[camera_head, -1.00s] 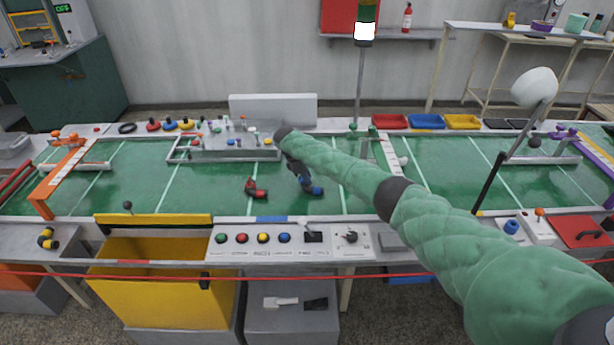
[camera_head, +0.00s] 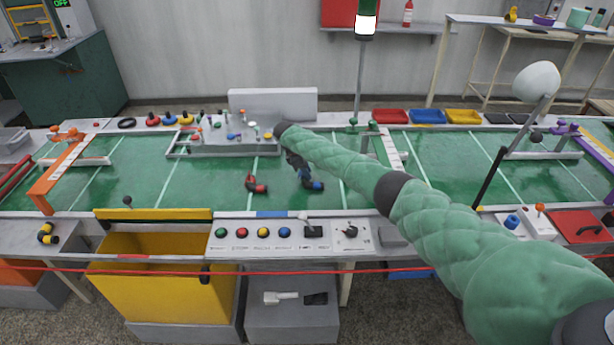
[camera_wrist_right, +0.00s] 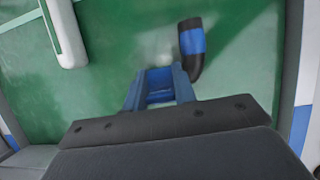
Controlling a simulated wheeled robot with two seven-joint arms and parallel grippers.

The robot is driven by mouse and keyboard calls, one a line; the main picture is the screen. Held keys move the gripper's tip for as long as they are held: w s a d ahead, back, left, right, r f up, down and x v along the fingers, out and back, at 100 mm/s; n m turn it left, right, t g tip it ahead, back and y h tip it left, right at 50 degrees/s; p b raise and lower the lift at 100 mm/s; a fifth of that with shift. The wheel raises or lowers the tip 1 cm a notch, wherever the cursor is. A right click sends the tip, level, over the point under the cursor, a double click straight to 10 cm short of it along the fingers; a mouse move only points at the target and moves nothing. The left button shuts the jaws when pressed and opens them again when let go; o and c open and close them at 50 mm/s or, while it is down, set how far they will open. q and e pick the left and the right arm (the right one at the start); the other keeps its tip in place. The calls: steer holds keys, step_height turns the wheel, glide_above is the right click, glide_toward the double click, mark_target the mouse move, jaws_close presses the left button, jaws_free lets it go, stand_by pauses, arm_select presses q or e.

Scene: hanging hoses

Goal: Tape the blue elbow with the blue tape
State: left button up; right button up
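The blue elbow (camera_head: 315,186), a dark bent pipe with a blue band, lies on the green table beside a red elbow (camera_head: 256,186). In the right wrist view it (camera_wrist_right: 192,42) lies just ahead and right of my right gripper (camera_wrist_right: 159,80), apart from the fingers in the picture. In the head view my right gripper (camera_head: 302,172) is low over the table, just left of the blue elbow. Its fingers are blue, with something blue between them; I cannot tell if that is held. A small blue roll (camera_head: 511,222), perhaps the tape, sits on the right front panel. My left gripper is not in view.
A grey fixture (camera_head: 235,145) with small knobs stands behind the elbows. Colored rolls (camera_head: 169,119) line the back left edge. A button panel (camera_head: 265,237) and a yellow bin (camera_head: 150,285) are in front.

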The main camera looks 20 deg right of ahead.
steer(key=shift+s+a+f+p, duration=0.1)
steer(key=shift+s+f+p, duration=0.4)
steer(key=shift+p, duration=0.25)
steer(key=shift+o, duration=0.5)
steer(key=shift+w+r, duration=0.1)
steer(key=shift+r, duration=0.25)
steer(key=r+p, duration=0.1)
steer(key=r, duration=0.2)
steer(key=r+p, duration=0.1)
steer(key=r, duration=0.2)
steer(key=shift+w+r+p, duration=0.2)
steer(key=shift+r+p, duration=0.15)
steer(key=shift+p, duration=0.05)
steer(key=s, duration=0.1)
steer(key=s+a+m, duration=0.1)
steer(key=s+g+b, duration=0.1)
steer(key=shift+a+f+m, duration=0.35)
steer(key=shift+m, duration=0.05)
steer(key=s+a+r+m+g+y, duration=0.1)
steer(key=s+a+r+m, duration=0.1)
steer(key=s, duration=0.5)
steer(key=s+a+r+m+y+b, duration=0.1)
steer(key=s+a+m, duration=0.1)
steer(key=s+m, duration=0.3)
steer(key=s+a+r+m+g+y, duration=0.1)
steer(key=s+a+r+m, duration=0.1)
steer(key=s, duration=0.9)
steer(key=shift+s+r+m+g, duration=0.2)
steer(key=shift+r+m+g, duration=0.1)
steer(key=shift+m, duration=0.6)
